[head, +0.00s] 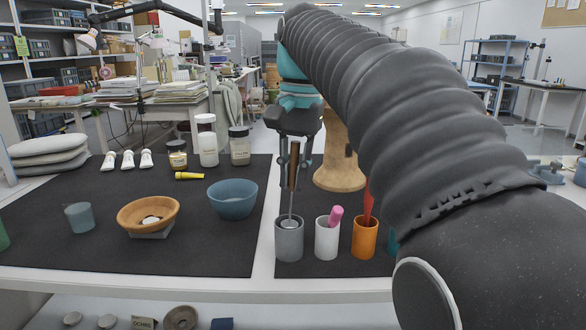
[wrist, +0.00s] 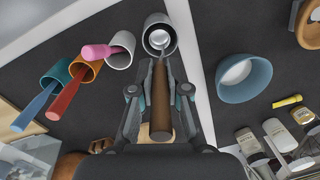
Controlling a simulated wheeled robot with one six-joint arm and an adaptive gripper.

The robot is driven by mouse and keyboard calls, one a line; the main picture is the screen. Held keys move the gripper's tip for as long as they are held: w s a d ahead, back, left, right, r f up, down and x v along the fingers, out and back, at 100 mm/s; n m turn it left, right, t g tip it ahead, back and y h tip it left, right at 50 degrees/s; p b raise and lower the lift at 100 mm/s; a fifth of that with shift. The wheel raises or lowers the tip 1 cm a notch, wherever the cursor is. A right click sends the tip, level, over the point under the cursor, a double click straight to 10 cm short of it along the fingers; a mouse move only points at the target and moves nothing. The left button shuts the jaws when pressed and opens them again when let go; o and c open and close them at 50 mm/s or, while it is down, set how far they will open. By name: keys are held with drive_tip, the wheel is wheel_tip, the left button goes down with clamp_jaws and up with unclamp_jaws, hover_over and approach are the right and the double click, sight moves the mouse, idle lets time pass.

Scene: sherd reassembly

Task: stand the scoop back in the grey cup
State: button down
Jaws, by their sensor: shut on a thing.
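The scoop has a brown wooden handle (head: 293,166) and a thin metal shaft with a round pale bowl. My gripper (head: 294,160) is shut on the handle and holds the scoop nearly upright above the grey cup (head: 289,242). The bowl shows at the mouth of the grey cup; whether it touches the bottom or wall cannot be told. In the wrist view the scoop's handle (wrist: 185,108) runs between the fingers of my gripper (wrist: 160,92), and the shaft leads to the grey cup (wrist: 150,24), with the bowl within its rim.
A white cup (head: 326,241) with a pink-handled tool and an orange cup (head: 364,241) with a red tool stand right of the grey cup. A teal cup is partly hidden by my arm. A blue bowl (head: 232,203) stands left. A wooden stand (head: 341,165) is behind.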

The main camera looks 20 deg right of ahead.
sight(293, 191)
drive_tip(key=shift+f+b, duration=0.9)
drive_tip(key=shift+f, duration=0.8)
drive_tip(key=c, duration=1.1)
unclamp_jaws()
